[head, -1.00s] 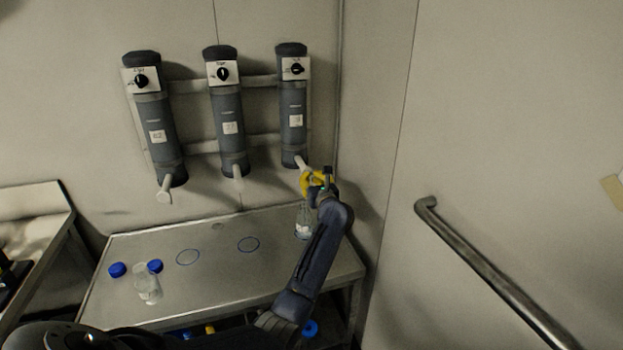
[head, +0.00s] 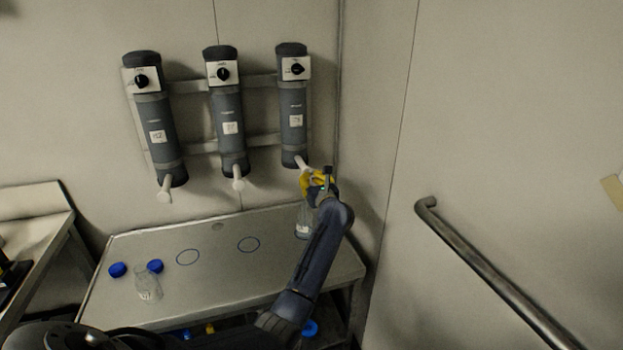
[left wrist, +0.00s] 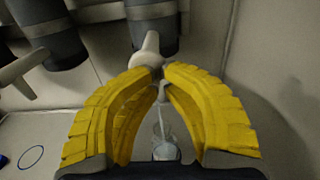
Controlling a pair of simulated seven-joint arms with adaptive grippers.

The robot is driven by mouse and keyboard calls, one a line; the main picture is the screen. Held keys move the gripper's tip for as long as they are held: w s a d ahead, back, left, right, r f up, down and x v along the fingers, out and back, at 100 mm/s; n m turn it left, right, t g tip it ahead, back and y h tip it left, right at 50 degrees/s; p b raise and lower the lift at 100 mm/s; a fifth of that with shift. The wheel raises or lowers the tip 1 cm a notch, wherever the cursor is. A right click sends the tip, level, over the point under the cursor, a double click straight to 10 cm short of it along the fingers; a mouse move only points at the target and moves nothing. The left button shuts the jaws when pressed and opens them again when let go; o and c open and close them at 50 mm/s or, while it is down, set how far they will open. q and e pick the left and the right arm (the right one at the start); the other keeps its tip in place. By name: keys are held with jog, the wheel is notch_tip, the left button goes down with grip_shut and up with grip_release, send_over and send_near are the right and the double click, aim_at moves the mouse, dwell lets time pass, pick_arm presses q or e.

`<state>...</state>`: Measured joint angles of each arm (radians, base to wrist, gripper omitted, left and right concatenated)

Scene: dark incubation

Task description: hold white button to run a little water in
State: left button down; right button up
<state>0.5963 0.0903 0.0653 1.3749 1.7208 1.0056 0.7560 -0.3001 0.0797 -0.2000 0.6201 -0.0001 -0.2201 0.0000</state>
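The white button (head: 301,162) is at the lower end of the right-hand grey dispenser (head: 292,120); it also shows in the left wrist view (left wrist: 148,50). My left gripper (head: 306,174) has its yellow fingers drawn together, tips meeting right at the button's lower edge (left wrist: 159,72). I see nothing gripped between them. Firm contact with the button is hard to tell. A clear bottle (head: 303,229) stands upright under this dispenser, partly hidden by my arm. In the left wrist view a thin pale streak (left wrist: 164,112) runs from the spout toward the bottle (left wrist: 165,148). My right gripper is out of view.
Two more dispensers, left (head: 160,135) and middle (head: 229,120), hang on the wall. The metal table (head: 215,285) has two empty blue circles, two blue caps (head: 117,269) and another clear bottle (head: 148,288). A handrail (head: 480,262) is on the right wall.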

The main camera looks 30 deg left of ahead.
pick_arm(q)
jog(key=v, duration=1.4)
